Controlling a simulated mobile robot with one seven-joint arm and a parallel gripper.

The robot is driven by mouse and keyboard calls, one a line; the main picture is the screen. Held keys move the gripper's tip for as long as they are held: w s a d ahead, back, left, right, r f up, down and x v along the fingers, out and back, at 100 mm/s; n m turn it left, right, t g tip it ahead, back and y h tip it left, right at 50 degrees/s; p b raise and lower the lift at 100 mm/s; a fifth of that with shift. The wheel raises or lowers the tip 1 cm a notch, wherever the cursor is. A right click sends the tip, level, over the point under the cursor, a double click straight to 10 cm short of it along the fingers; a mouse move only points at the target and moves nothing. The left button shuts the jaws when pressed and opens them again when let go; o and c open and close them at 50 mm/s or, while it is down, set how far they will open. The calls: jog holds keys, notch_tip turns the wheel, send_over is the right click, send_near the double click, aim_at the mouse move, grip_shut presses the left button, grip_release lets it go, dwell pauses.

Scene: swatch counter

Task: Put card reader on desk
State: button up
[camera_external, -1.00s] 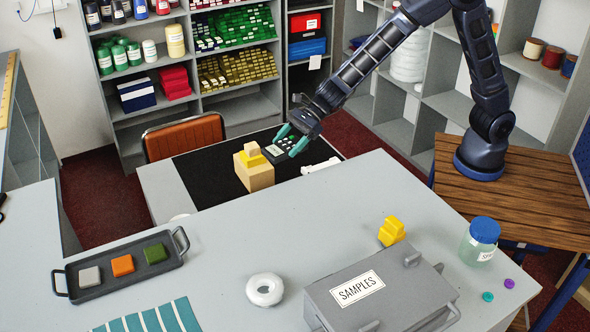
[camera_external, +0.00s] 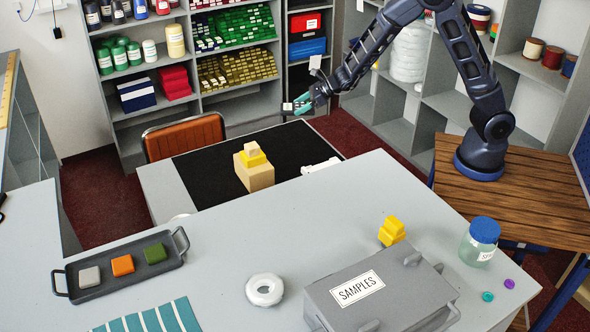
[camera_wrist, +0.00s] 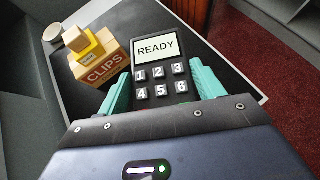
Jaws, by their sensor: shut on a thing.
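In the external view my gripper (camera_external: 302,104) holds the reader (camera_external: 291,107) in the air above the far right edge of the desk, which has a black mat (camera_external: 208,163) on top. The reader is small and partly covered by the fingers there.
On the mat stands a box labelled "CLIPS" (camera_wrist: 104,69) with yellow and tan blocks stacked on it; the stack (camera_external: 255,175) also shows outside. An orange chair (camera_external: 185,136) stands behind the desk. The nearer grey counter holds a SAMPLES case (camera_external: 400,297), a tray (camera_external: 88,287) and a jar (camera_external: 475,249).

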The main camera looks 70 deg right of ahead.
dwell(0.4)
jog(key=a+r+n+g+y, duration=0.1)
jog(key=a+r+n+y, duration=0.1)
jog(key=a, duration=0.8)
jog(key=a+r+n+g+y, duration=0.1)
jog(key=a+r+n+y, duration=0.1)
jog(key=a, duration=0.8)
notch_tip(320, 180, up, 15)
jog(key=n+g+y, duration=0.4)
jog(key=n+g, duration=0.5)
jog(key=n, duration=0.2)
send_over(347, 254)
notch_tip(347, 254, down, 19)
jog(key=shift+f, duration=0.1)
jog(key=shift+f, duration=0.15)
jog(key=o, duration=1.3)
